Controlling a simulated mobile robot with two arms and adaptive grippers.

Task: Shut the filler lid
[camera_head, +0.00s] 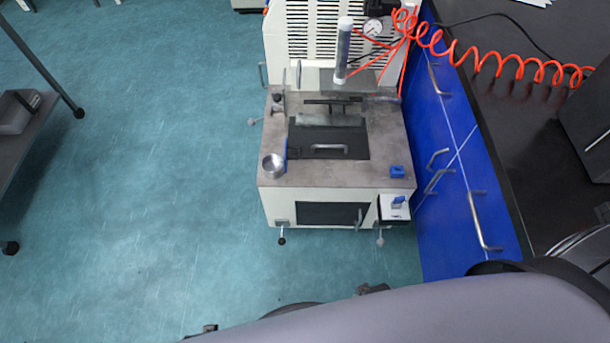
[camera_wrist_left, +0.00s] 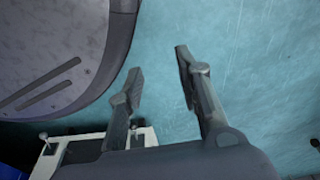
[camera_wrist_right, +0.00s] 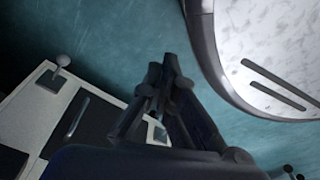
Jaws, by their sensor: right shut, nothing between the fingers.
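The rheometer (camera_head: 390,150) stands at the centre of the head view, with a worn grey top. A dark flat panel with a bar handle (camera_head: 327,147) is set in that top. I cannot tell for certain which part is the filler lid. A small silver cup-shaped part (camera_head: 273,165) sits at the top's front left corner, beside a blue strip. My left gripper (camera_wrist_left: 158,62) is open and empty above the floor. My right gripper (camera_wrist_right: 165,70) is shut with nothing in it, and the machine's cabinet shows beyond it. Both grippers appear apart from the machine.
A small blue part (camera_head: 397,171) sits on the top's right side. Blue cabinets with bar handles (camera_head: 478,222) stand close on the right, under a dark counter (camera_head: 510,65). A coiled orange hose (camera_head: 500,65) crosses above.

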